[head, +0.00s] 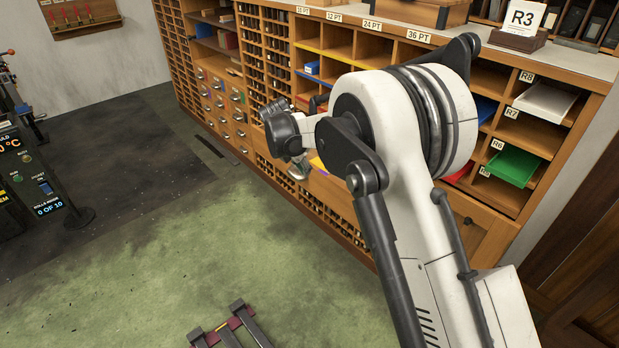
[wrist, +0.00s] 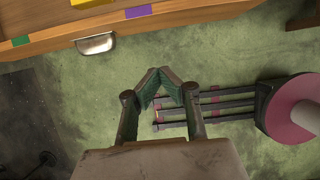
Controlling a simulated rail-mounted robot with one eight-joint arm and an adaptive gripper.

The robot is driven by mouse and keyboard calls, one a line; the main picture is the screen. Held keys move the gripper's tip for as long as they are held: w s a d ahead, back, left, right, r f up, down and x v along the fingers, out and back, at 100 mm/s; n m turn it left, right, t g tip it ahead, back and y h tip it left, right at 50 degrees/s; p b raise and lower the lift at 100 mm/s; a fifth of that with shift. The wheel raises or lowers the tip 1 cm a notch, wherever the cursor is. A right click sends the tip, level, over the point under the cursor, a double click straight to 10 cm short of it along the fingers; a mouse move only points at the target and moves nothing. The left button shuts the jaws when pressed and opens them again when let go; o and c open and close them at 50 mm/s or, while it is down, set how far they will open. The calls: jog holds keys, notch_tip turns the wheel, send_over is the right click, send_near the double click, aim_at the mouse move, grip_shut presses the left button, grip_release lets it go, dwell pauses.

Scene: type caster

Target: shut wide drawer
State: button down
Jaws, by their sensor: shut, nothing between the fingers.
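The wide drawer (wrist: 60,37) is a wooden drawer at the top left of the wrist view, with a green and a purple label on its front and a metal cup handle (wrist: 96,43). It appears to stand open, with something yellow (wrist: 90,2) showing behind its front. My gripper (wrist: 161,76) is shut and empty, its fingertips together below and to the right of the handle, apart from the drawer. In the head view my arm covers much of the drawer; a purple and yellow bit of it shows beside my wrist.
The type cabinet (head: 345,42) with open cubbies and small drawers runs along the wall. A green tray (head: 512,166) sticks out at R6. Dark machines (head: 30,170) stand at the left. The green floor (head: 190,240) between is mostly clear.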

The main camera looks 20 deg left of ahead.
jog(key=b, duration=0.1)
send_near(326, 189)
notch_tip(326, 189, down, 5)
jog(key=s+a, duration=0.1)
jog(key=s, duration=0.1)
jog(key=shift+w+d+r+b, duration=0.1)
jog(key=shift+w+d, duration=0.2)
jog(key=shift+w, duration=0.3)
jog(key=shift+w+d+r+b, duration=0.15)
jog(key=shift+w+d, duration=0.15)
jog(key=shift+w, duration=0.3)
jog(key=shift+w+d+r+b, duration=0.1)
jog(key=shift+w+d, duration=0.2)
jog(key=shift+w, duration=0.25)
